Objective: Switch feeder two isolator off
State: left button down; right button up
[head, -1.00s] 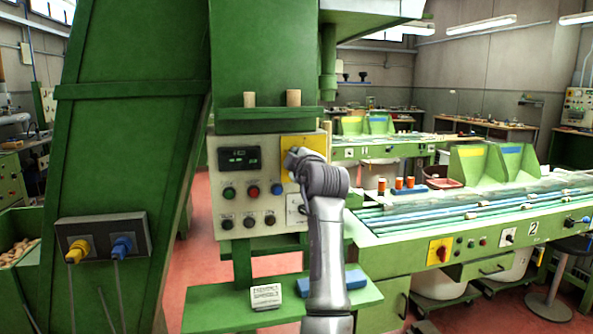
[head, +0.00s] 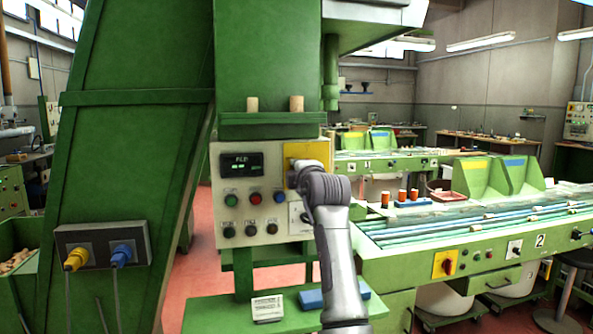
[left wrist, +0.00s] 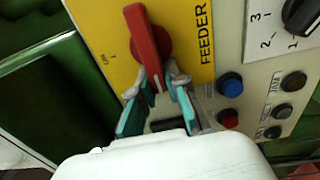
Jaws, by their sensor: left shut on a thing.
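A red rotary isolator handle (left wrist: 148,42) sits on a yellow plate (left wrist: 95,22) lettered "FEEDER" in the left wrist view; any number after the word is out of sight. My left gripper (left wrist: 162,88) has its teal fingers on both sides of the handle's free end and is shut on it. In the head view the yellow plate (head: 306,150) is on the grey control panel (head: 283,236), and my wrist hides the handle there. Another red isolator handle (head: 449,268) on a yellow plate is on the green bench marked 2. My right gripper is not in view.
The panel carries a dark display (head: 241,165), several push buttons and a black selector knob (left wrist: 303,16). A green shelf (head: 215,312) below holds a small sign (head: 267,308) and a blue block (head: 312,299). A socket box (head: 104,248) with yellow and blue plugs is at left.

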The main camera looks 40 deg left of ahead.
pick_arm(q)
jog(key=shift+w+d+f, duration=0.15)
jog(key=shift+f, duration=0.15)
jog(key=c, duration=1.2)
grip_release()
jog(key=shift+r, duration=0.1)
jog(key=shift+o, duration=0.2)
jog(key=shift+w, duration=0.15)
jog(key=shift+r, duration=0.15)
